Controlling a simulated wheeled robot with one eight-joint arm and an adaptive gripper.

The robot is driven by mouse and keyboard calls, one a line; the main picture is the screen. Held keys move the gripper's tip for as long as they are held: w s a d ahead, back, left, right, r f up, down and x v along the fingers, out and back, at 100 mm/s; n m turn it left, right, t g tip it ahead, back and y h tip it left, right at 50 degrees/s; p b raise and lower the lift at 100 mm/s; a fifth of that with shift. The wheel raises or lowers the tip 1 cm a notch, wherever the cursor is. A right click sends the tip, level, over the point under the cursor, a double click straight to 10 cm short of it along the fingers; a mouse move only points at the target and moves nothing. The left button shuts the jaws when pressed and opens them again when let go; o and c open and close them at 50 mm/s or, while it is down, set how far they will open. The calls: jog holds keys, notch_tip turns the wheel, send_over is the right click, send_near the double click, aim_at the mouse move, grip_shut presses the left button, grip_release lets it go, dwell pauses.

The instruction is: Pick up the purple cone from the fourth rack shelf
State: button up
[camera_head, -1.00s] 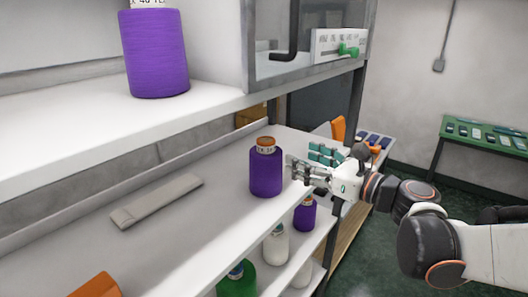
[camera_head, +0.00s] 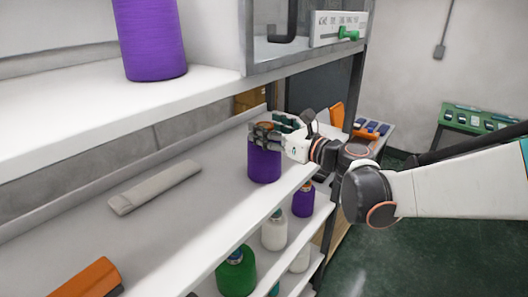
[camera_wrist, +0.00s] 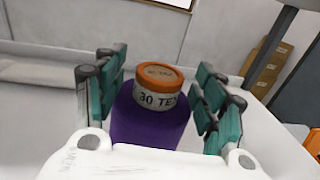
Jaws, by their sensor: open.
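A purple cone (camera_head: 264,164) with an orange-topped, white-labelled tip stands upright on a white rack shelf (camera_head: 180,227). In the head view my gripper (camera_head: 270,130) is at its upper part and hides most of the tip. In the wrist view the purple cone (camera_wrist: 148,125) stands between the two teal-padded fingers of my gripper (camera_wrist: 155,100). The fingers are open, one on each side of the tip, with gaps between them and the label. The cone's lower part is hidden in the wrist view.
A larger purple cone (camera_head: 150,40) stands on the shelf above. A grey bar (camera_head: 155,187) and an orange object (camera_head: 90,280) lie on the same shelf. Below stand a green cone (camera_head: 236,272), a white cone (camera_head: 274,232) and another purple cone (camera_head: 303,200).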

jog(key=shift+x, duration=0.9)
grip_shut()
jog(key=shift+r, duration=0.15)
